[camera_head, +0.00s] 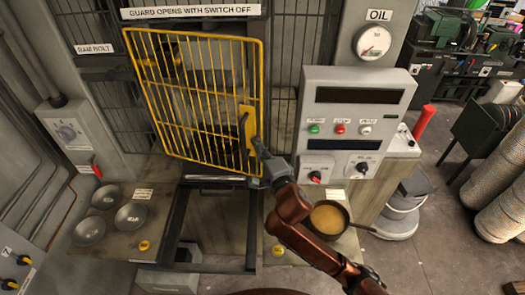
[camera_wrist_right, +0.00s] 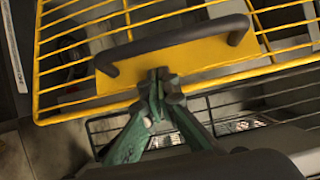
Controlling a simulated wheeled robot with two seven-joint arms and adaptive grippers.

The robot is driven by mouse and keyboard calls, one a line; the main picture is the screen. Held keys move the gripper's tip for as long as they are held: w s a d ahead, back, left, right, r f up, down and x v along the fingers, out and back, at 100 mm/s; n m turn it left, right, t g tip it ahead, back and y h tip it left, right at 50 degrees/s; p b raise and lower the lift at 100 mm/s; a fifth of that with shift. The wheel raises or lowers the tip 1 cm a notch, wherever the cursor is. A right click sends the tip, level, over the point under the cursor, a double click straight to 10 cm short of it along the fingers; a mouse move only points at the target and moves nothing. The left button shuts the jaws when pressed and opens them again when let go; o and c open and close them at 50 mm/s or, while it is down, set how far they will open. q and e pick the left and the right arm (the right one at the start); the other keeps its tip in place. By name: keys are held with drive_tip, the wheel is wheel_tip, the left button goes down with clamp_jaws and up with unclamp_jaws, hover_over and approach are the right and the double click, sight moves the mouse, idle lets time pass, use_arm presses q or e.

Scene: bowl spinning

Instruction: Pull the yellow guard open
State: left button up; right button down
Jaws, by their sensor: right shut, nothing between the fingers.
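The yellow guard (camera_head: 190,95) is a wire-mesh door on the front of the grey machine. In the head view its right side appears swung out a little from the opening. A yellow plate with a dark bar handle (camera_head: 246,130) sits on its right side. My right gripper (camera_head: 257,146) is at the handle plate, fingers shut and empty. In the right wrist view the green fingertips (camera_wrist_right: 160,77) are together, over the lower edge of the handle plate (camera_wrist_right: 205,55) and just below the dark handle (camera_wrist_right: 180,43). Whether they touch it is unclear. My left gripper is out of view.
A pan (camera_head: 328,217) of yellowish contents sits near my right arm. Several metal bowls (camera_head: 90,231) sit at the left. A dark rail frame (camera_head: 213,225) lies below the guard.

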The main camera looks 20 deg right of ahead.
drive_tip(key=shift+w, duration=0.6)
drive_tip(key=shift+a, duration=0.1)
drive_tip(key=shift+s+a+f, duration=0.1)
drive_tip(key=shift+s+a, duration=0.2)
drive_tip(key=shift+a, duration=0.1)
drive_tip(key=s+a+m+h+b, duration=0.1)
drive_tip(key=s+a+h+b, duration=0.1)
drive_tip(key=s+a, duration=0.5)
drive_tip(key=shift+s+a+h, duration=0.2)
drive_tip(key=shift+s+h, duration=0.1)
drive_tip(key=shift+s, duration=0.1)
drive_tip(key=shift+m, duration=0.3)
